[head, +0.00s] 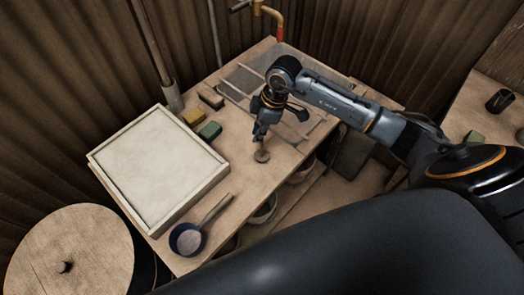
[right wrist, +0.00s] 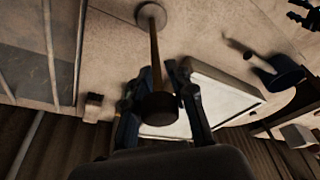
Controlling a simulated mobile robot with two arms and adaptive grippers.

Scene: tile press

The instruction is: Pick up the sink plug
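The object I take for the sink plug (right wrist: 151,14) has a round brown disc, a thin wooden stem and a dark knob at the near end. In the head view its disc (head: 262,156) shows at the worktop, just below my right gripper (head: 261,134). In the right wrist view the fingers of my right gripper (right wrist: 160,98) stand on both sides of the dark knob. Whether they press on it cannot be told. I cannot tell whether the disc rests on the worktop.
A pale framed board (head: 158,165) lies on the worktop (head: 232,185). A dark pan (head: 187,239) is at the front, and small yellow (head: 193,117) and green blocks (head: 210,130) are behind. A sink area (head: 240,82) is at the back. A round wooden lid (head: 75,250) stands lower left.

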